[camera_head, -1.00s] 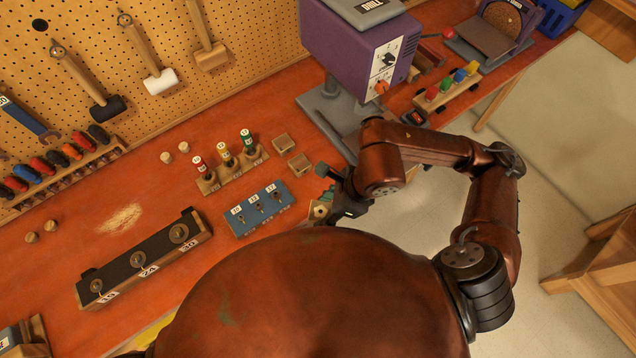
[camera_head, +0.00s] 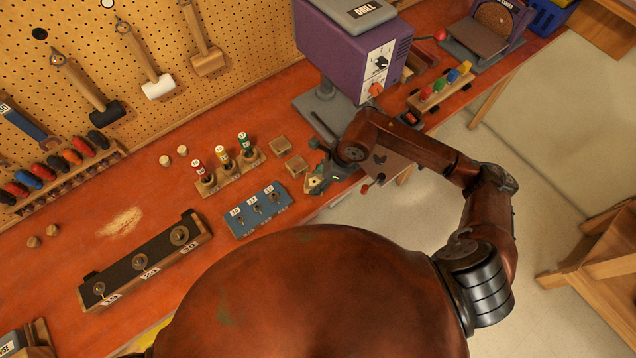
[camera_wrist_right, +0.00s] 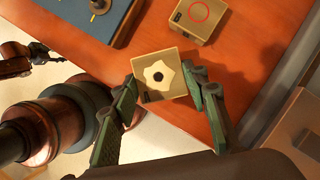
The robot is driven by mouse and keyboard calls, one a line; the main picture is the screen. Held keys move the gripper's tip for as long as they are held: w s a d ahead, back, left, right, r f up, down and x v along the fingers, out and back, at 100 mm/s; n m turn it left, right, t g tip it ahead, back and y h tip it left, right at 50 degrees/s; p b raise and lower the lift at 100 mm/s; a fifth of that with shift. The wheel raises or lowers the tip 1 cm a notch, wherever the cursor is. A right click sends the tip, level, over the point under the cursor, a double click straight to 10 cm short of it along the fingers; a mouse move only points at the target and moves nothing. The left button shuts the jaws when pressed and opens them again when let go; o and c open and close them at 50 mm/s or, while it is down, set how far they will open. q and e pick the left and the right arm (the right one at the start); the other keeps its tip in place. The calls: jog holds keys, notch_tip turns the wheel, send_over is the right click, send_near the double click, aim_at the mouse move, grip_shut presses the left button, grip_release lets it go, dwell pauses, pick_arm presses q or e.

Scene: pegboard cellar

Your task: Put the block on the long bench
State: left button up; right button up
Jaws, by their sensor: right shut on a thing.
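My right gripper (camera_head: 316,181) is over the front edge of the long red-orange bench (camera_head: 140,172). In the right wrist view my right gripper (camera_wrist_right: 165,92) has green-padded fingers shut on the block (camera_wrist_right: 142,69). The block is tan and square, with a pale star-shaped mark around a dark hole on its face. In the head view the block (camera_head: 311,186) is small and partly covered by the gripper. I cannot tell whether it touches the bench.
Two tan blocks (camera_head: 281,145) lie just behind the gripper; one shows a red circle in the right wrist view (camera_wrist_right: 199,14). A purple drill (camera_head: 345,50) stands behind. Floor lies to the right.

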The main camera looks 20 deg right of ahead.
notch_tip(320, 180, down, 2)
jog(key=shift+s+f, duration=0.1)
jog(key=shift+s, duration=0.05)
jog(key=shift+f, duration=0.1)
jog(key=shift+f, duration=0.2)
jog(key=o, duration=1.2)
jog(key=shift+r, duration=0.1)
jog(key=shift+c, duration=0.2)
jog(key=shift+d+r, duration=0.1)
jog(key=shift+r, duration=0.2)
jog(key=b+v, duration=0.1)
jog(key=v, duration=1)
jog(key=shift+r, duration=0.25)
